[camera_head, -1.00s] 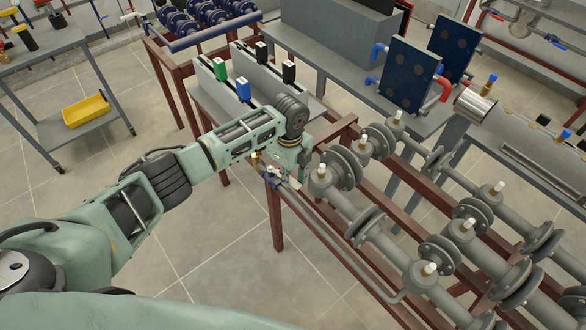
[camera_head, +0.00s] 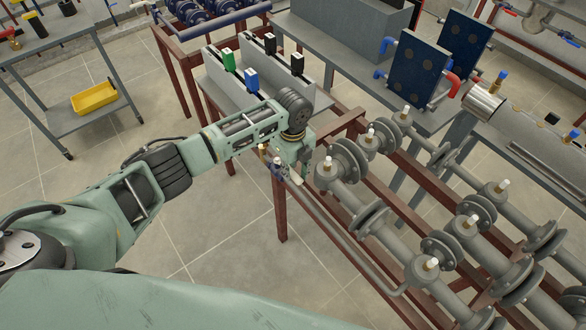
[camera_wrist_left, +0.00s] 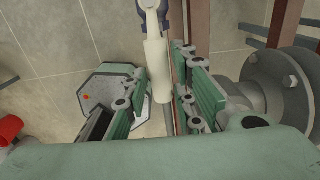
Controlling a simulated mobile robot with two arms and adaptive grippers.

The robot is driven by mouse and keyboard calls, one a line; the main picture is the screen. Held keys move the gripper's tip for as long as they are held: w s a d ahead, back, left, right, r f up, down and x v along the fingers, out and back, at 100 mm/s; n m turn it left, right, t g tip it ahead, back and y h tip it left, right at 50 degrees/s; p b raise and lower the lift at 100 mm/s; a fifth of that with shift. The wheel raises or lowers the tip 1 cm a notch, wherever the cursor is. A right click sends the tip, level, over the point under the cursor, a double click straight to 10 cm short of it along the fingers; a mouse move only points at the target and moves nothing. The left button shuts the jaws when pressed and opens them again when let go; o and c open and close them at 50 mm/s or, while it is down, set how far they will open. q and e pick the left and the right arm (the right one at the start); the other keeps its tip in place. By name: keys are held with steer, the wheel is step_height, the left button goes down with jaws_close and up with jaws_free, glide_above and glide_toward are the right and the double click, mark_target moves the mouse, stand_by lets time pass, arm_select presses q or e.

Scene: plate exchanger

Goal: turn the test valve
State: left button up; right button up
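The test valve shows as a small blue and brass fitting (camera_head: 277,170) at the near left corner of the red-brown pipe frame, partly hidden by my left gripper. In the left wrist view its pale cream lever (camera_wrist_left: 157,72) points down from a blue-grey body (camera_wrist_left: 150,8) at the top edge. My left gripper (camera_wrist_left: 160,82) has one finger on each side of the lever. The fingers look open, with narrow gaps to the lever; firm contact does not show. In the head view the left gripper (camera_head: 292,170) is at the valve, its fingers mostly hidden. My right gripper is not in view.
Grey flanged pipes (camera_head: 345,195) with pale-tipped stubs fill the frame to the right of the gripper. A thin grey pipe (camera_head: 345,240) runs along the frame's near side. A cart with a yellow bin (camera_head: 94,98) stands at left. The floor (camera_head: 225,235) below is clear.

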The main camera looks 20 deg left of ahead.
mark_target(293, 173)
arm_select(q)
steer(key=shift+o, duration=1.2)
step_height(293, 173, up, 12)
steer(key=shift+f, duration=0.1)
